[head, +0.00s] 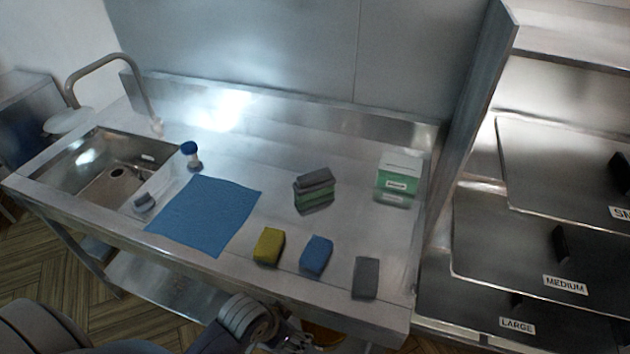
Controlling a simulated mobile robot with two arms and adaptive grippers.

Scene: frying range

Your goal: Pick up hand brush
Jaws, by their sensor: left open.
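I cannot make out a hand brush for certain. A small grey item (144,203) lies on a pale tray (160,187) at the sink's right side; it is too small to tell whether it is a brush. A blue-topped item (190,155) with a pale lower part stands upright behind the blue cloth. My left gripper (292,338) is at the bottom edge, in front of the counter and partly cut off by the frame. It is open and apart from everything on the counter. My right gripper is not in view.
A blue cloth (205,215) lies flat beside the sink (115,172). Yellow (268,246), blue (316,255) and grey (366,278) blocks line the front. A green-grey stack (314,192) and a green-white box (397,180) stand behind. The counter's back is clear. Shelves are right.

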